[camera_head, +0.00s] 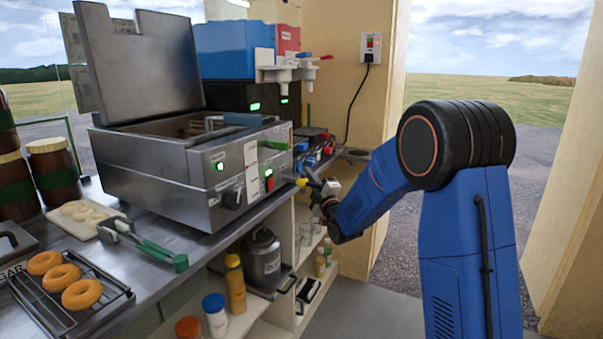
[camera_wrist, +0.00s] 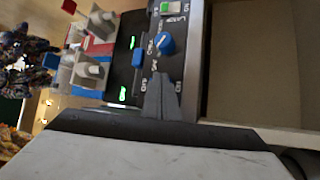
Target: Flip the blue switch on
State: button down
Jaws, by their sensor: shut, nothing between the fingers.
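In the wrist view a blue knob-like switch (camera_wrist: 165,43) sits on a grey control panel with small printed labels. A smaller blue block (camera_wrist: 137,57) shows beside it, along the edge of a black unit with green lights. I cannot tell from the picture which of the two is on or off. My gripper (camera_wrist: 164,80) is shut and empty, its fingertips just short of the blue knob in the picture; contact cannot be made out. In the head view my gripper (camera_head: 312,176) is at the counter's right front edge, beside the steel fryer (camera_head: 160,175).
A green-and-white rocker (camera_wrist: 172,7) is on the same panel. Drink dispensers (camera_head: 235,50) stand behind the fryer. Shelves with bottles (camera_head: 235,285) are below. Open floor lies in front.

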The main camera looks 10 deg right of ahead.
jog(key=shift+w+a, duration=0.1)
jog(key=shift+a, duration=0.05)
dwell(0.6)
jog(key=shift+s+d, duration=0.45)
jog(key=shift+d, duration=0.1)
jog(key=shift+s+d+r, duration=0.2)
jog(key=shift+s+d, duration=0.55)
jog(key=shift+d, duration=0.25)
jog(key=shift+s+d+r, duration=0.15)
jog(key=shift+s+d, duration=0.55)
jog(key=shift+d, duration=0.3)
jog(key=shift+r, duration=0.1)
